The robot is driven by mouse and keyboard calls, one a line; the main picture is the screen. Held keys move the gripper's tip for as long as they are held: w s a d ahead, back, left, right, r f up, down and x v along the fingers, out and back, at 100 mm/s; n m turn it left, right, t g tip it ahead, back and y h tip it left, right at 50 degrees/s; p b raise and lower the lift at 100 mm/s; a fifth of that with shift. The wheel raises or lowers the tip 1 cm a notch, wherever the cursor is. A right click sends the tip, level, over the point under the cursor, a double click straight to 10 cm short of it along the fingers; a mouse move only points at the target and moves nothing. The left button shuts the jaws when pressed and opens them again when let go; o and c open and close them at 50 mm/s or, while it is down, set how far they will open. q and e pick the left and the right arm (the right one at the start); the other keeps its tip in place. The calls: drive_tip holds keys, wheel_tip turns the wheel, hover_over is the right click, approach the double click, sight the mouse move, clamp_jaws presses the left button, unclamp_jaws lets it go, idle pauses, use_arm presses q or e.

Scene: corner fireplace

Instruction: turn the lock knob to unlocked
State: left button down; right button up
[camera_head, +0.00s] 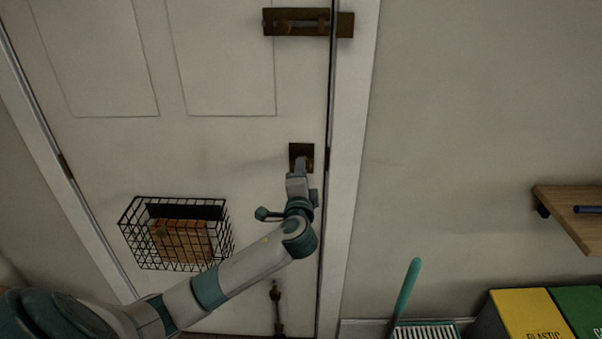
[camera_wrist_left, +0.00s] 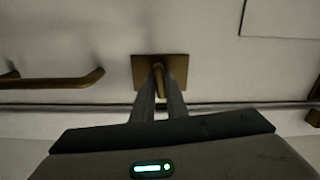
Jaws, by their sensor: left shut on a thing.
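The lock knob (camera_wrist_left: 158,78) is a small brass-brown piece on a square plate (camera_head: 301,151) near the right edge of the white door (camera_head: 110,165). My left gripper (camera_head: 301,168) reaches up to the plate from below and hides most of the knob in the head view. In the left wrist view, its two fingers (camera_wrist_left: 158,92) stand on either side of the knob and are shut on it. The knob's exact turn angle is hard to tell. My right gripper is not in view.
A slide bolt (camera_head: 307,22) sits higher on the door. A black wire basket (camera_head: 135,238) hangs left of my arm. A wooden shelf (camera_head: 572,205) and yellow bin (camera_head: 528,312) stand right.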

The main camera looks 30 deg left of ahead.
use_arm(q)
drive_tip(key=n+b, duration=0.5)
drive_tip(key=n, duration=1.1)
drive_tip(key=shift+b, duration=0.3)
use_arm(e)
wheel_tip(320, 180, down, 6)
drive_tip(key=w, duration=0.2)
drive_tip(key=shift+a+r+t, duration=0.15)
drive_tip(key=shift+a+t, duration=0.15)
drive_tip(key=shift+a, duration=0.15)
use_arm(q)
drive_tip(key=shift+n, duration=0.4)
drive_tip(key=c, duration=1.8)
unclamp_jaws()
drive_tip(key=shift+o, duration=0.2)
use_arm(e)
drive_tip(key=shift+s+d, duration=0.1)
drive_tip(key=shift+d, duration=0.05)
